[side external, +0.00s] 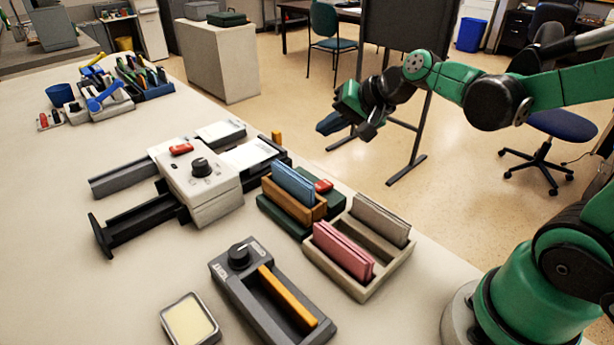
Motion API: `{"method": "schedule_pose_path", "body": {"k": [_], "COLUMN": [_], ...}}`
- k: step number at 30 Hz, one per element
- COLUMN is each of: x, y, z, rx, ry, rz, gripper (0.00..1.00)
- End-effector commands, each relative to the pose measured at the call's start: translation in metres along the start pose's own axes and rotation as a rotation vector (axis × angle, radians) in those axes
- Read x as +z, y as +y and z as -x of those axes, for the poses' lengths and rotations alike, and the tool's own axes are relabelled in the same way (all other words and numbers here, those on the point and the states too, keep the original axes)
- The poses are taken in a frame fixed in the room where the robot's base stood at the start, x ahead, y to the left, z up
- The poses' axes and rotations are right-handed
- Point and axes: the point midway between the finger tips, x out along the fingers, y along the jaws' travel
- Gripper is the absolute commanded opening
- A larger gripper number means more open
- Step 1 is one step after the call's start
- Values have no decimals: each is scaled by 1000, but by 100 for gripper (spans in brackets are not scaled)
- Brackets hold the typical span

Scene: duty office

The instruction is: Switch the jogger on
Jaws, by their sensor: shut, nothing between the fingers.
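No readable label says which device is the jogger. A dark green base (273,214) with a red switch (323,186) carries a wooden tray (306,212) of blue cards (293,183), and looks most like it. I cannot tell whether the switch is on or off. My gripper (366,131) is raised beyond the table's far right edge, up and to the right of the dark green base. It is shut and empty, well apart from everything on the table.
A white machine (215,202) with a red switch and black knob stands left of the base. A beige tray (371,292) with pink and grey cards sits close at its right. A grey knobbed device (229,290) and a yellow pad (188,323) are in front.

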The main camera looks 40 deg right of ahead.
Motion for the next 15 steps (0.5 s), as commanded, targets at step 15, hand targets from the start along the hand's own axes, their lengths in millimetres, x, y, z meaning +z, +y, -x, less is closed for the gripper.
{"method": "schedule_pose_path", "body": {"k": [15], "x": [31], "y": [31], "z": [-43], "rx": [0], "ry": [0], "rz": [1], "gripper": [0]}}
